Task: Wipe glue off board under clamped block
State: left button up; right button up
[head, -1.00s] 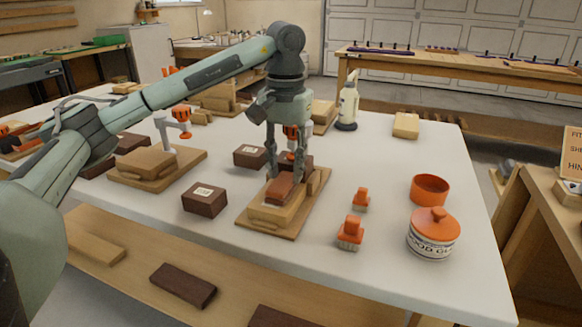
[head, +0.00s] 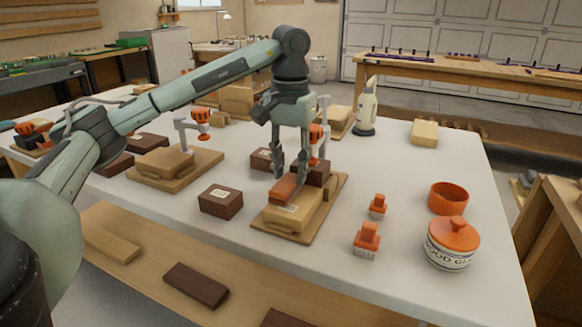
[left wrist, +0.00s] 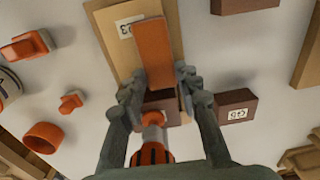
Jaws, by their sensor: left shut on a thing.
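My left gripper (head: 291,172) is shut on an orange-brown flat piece (head: 284,188), which also shows between the fingers in the left wrist view (left wrist: 153,55). The piece is over or against the left edge of a light wooden block (head: 292,212) with a white label; I cannot tell whether they touch. The block lies on a wooden board (head: 318,222). A dark block (head: 318,172) and a clamp with an orange handle (head: 318,140) are at the board's far end, partly behind the gripper. I cannot make out any glue.
Two orange brushes (head: 367,241) (head: 378,206), an orange ring-shaped cup (head: 448,198) and a glue jar (head: 452,243) stand on the right. A loose dark block (head: 220,202) and another clamped board (head: 204,170) are on the left. A white bottle (head: 366,108) stands behind.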

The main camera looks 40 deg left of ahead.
pick_arm(q)
notch_tip(320, 180, up, 2)
jog(key=shift+r+p, duration=0.1)
jog(key=shift+p, duration=0.7)
jog(key=shift+r+p, duration=0.55)
jog(key=shift+r, duration=1.35)
